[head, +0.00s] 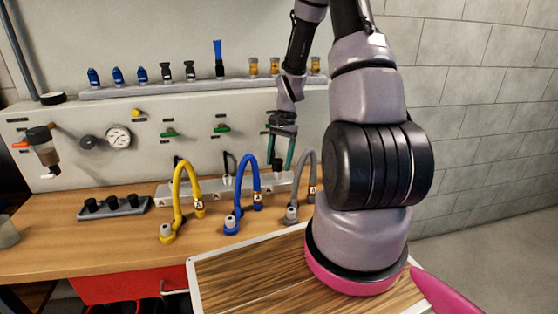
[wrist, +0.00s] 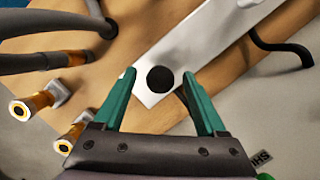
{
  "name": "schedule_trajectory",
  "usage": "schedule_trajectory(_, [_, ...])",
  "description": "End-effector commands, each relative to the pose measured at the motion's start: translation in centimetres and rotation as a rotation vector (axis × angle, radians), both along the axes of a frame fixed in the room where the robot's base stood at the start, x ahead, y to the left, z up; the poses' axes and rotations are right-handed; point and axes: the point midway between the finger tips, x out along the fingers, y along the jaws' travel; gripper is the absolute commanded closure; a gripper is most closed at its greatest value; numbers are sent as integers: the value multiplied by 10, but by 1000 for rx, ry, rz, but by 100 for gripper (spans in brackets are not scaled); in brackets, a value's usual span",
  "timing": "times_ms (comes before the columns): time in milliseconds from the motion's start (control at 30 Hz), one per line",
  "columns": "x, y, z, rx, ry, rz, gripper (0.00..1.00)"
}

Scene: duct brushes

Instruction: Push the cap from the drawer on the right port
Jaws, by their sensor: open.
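A black round cap (wrist: 160,79) is at the end of the pale metal port bar (wrist: 188,42) in the wrist view. In the head view the cap (head: 277,163) shows small and dark at the right part of the bar (head: 205,193). My gripper (head: 279,166) is open above the bar, its green fingers pointing down on either side of the cap. In the wrist view the gripper (wrist: 159,77) shows a gap between each fingertip and the cap. Whether the cap is seated on the port is hidden.
Yellow (head: 178,190), blue (head: 241,185) and grey (head: 300,180) hoses arch in front of the bar, the grey one close to my gripper. A dark rack (head: 130,207) with black caps lies left. Several fittings line the shelf (head: 130,92) behind. A wooden-topped tray (head: 240,285) is in front.

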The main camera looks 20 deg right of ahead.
Motion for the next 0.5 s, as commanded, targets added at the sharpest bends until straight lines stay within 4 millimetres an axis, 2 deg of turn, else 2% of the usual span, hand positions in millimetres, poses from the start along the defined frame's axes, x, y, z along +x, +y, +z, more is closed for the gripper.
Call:
schedule_trajectory(167, [4,-5,21,-3,-5,-1,26])
schedule_trajectory(500, [14,-20,84,-2,-4,-1,26])
